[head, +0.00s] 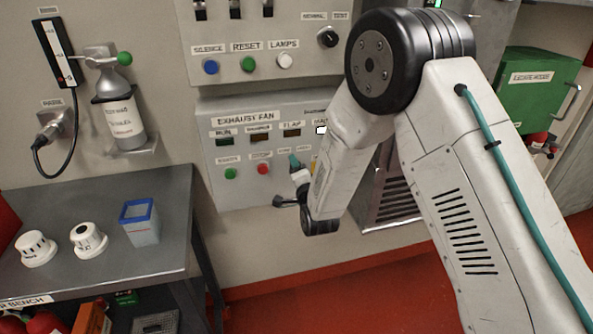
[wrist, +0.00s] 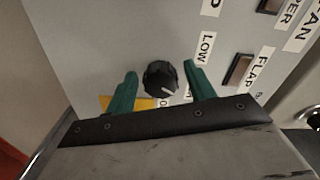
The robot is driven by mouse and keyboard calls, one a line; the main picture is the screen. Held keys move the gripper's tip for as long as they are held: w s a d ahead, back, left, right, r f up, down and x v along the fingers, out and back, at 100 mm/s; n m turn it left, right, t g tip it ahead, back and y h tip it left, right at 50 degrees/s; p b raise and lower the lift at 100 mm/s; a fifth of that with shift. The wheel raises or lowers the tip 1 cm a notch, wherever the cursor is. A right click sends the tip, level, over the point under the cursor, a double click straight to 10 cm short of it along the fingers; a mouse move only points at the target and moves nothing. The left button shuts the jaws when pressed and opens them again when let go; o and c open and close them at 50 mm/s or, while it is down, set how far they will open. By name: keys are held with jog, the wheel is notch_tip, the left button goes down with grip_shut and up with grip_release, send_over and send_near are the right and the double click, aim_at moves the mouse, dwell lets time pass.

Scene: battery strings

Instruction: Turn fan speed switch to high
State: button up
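The fan speed switch is a round black knob (wrist: 160,78) with a white mark on its lower right side in the wrist view. A "LOW" label (wrist: 206,48) stands to its upper right; another label below it is mostly hidden by my gripper. My gripper (wrist: 160,68) is open, with one green finger on each side of the knob and a visible gap to each. Whether the fingers reach down to the panel face is unclear. In the head view my gripper (head: 294,160) is at the "EXHAUST FAN" panel (head: 245,190); my arm hides the panel's right part and the knob.
The panel has a green button (head: 230,174), a red button (head: 263,169) and indicator windows. A second panel (head: 270,60) with buttons and a rotary knob is above. A bench (head: 100,195) stands at left; a green box (head: 538,90) is at right.

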jog(key=v, duration=0.7)
jog(key=shift+s, duration=0.4)
jog(key=shift+d, duration=0.1)
